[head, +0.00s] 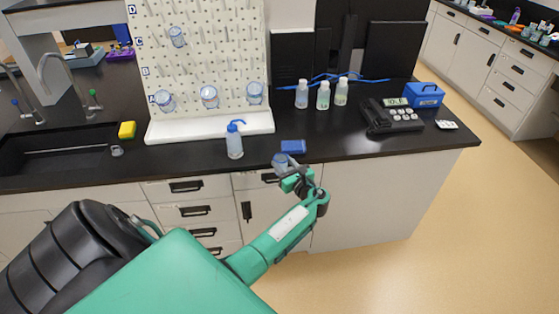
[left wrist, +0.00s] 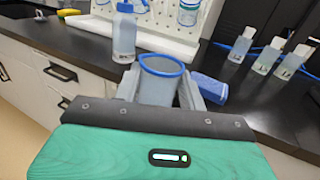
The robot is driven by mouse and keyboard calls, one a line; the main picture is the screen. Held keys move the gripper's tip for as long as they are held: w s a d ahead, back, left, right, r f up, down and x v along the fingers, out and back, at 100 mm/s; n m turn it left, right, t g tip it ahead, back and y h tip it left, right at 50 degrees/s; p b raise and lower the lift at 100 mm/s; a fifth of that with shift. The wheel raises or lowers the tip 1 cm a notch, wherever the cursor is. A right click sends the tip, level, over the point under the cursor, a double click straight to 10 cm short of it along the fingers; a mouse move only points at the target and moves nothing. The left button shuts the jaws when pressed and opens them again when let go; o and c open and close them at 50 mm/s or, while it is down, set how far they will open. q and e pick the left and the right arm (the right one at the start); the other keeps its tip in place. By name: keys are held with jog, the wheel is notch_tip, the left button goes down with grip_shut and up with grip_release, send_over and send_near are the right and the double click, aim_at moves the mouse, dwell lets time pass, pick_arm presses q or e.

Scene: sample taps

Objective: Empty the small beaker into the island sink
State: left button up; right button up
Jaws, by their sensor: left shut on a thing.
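The small beaker (head: 280,160) is clear with a blue rim. My left gripper (head: 287,172) is shut on it at the front edge of the black counter. In the left wrist view the beaker (left wrist: 162,80) stands upright between the two fingers, its open top toward the camera; I cannot tell what is inside. In the head view the gripper partly hides the beaker. The island sink (head: 55,150) is a dark basin in the counter at the far left, well away from the gripper. My right gripper is not in view.
A wash bottle (head: 235,140) and a blue box (head: 293,146) stand near the beaker. A white pegboard (head: 200,60) holds several beakers. Three bottles (head: 323,95) and a scale (head: 392,115) are to the right. A yellow sponge (head: 127,130) lies by the sink, with curved taps (head: 50,70) behind.

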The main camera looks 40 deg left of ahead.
pick_arm(q)
jog(key=shift+w+d+r+b, duration=0.15)
jog(key=shift+w+d+b, duration=0.1)
jog(key=shift+w+d, duration=0.45)
jog(key=shift+w+d+r+b, duration=0.15)
jog(key=shift+w+d+b, duration=0.05)
jog(key=shift+w+d, duration=0.45)
jog(key=shift+a, duration=0.1)
jog(key=o, duration=0.3)
jog(key=c, duration=0.3)
